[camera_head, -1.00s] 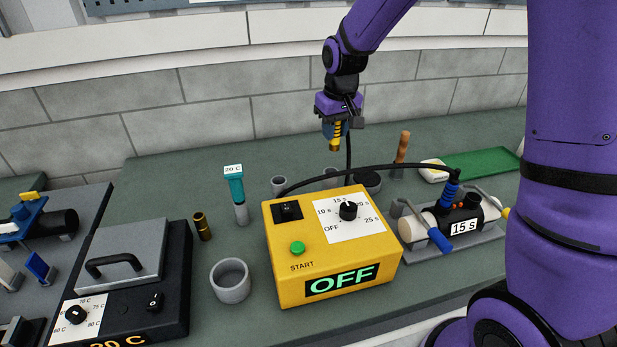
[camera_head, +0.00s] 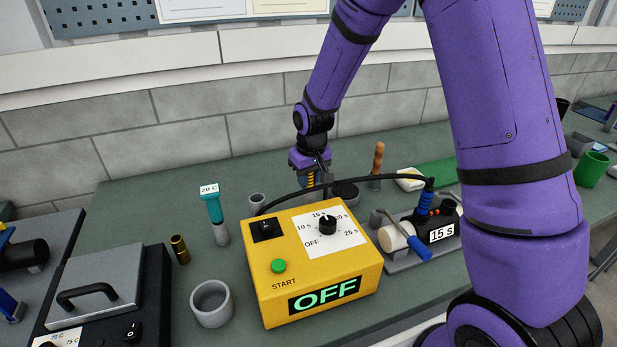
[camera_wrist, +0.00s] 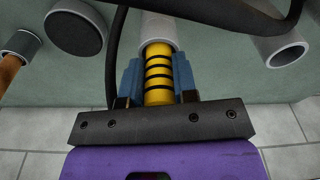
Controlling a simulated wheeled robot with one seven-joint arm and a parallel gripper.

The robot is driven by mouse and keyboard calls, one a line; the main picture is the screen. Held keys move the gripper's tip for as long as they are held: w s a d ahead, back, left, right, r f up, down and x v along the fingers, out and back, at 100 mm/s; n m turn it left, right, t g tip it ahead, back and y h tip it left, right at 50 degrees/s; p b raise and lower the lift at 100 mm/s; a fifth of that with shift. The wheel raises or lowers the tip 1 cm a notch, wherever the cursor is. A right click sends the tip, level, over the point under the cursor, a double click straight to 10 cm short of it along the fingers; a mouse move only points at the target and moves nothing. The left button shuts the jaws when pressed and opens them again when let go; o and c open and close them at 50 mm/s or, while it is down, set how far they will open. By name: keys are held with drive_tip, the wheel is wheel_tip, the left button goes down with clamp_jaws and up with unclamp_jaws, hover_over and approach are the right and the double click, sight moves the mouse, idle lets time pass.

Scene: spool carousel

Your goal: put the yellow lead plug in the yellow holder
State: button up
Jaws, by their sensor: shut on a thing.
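My gripper (camera_head: 311,180) is lowered behind the yellow control box, its blue fingers closed on the yellow lead plug. In the wrist view the plug (camera_wrist: 158,82) is a yellow cylinder with black rings, held between the blue fingers of my gripper (camera_wrist: 158,85). Its far end lines up with and meets the mouth of a grey tube-shaped holder (camera_wrist: 158,30). I cannot tell whether the tip is inside it. No yellow marking shows on this holder. The control box hides its base in the head view. A black cable (camera_wrist: 115,50) runs close by.
The yellow control box (camera_head: 318,268) stands in front, with a black cable arching above it. Another grey cup (camera_head: 257,200) is left of my gripper; a dark round piece (camera_head: 345,193) and a wooden handle (camera_head: 378,160) are right. A teal-topped tool (camera_head: 213,210) stands further left.

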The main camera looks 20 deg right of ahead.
drive_tip(key=shift+f, duration=0.1)
drive_tip(key=o, duration=0.9)
drive_tip(key=shift+o, duration=0.2)
wheel_tip(320, 180, up, 12)
drive_tip(key=s, duration=0.1)
drive_tip(key=shift+s+d, duration=0.15)
drive_tip(key=shift+s, duration=0.1)
drive_tip(key=s+d+r+m+t, duration=0.1)
drive_tip(key=s+d+r, duration=0.2)
drive_tip(key=s+r, duration=0.6)
drive_tip(key=s+d+r+t, duration=0.2)
drive_tip(key=s+r, duration=0.4)
drive_tip(key=s, duration=0.5)
drive_tip(key=s+d+r+m, duration=0.1)
drive_tip(key=s, duration=0.8)
drive_tip(key=shift+s+d+t, duration=0.3)
drive_tip(key=shift+s+t, duration=0.1)
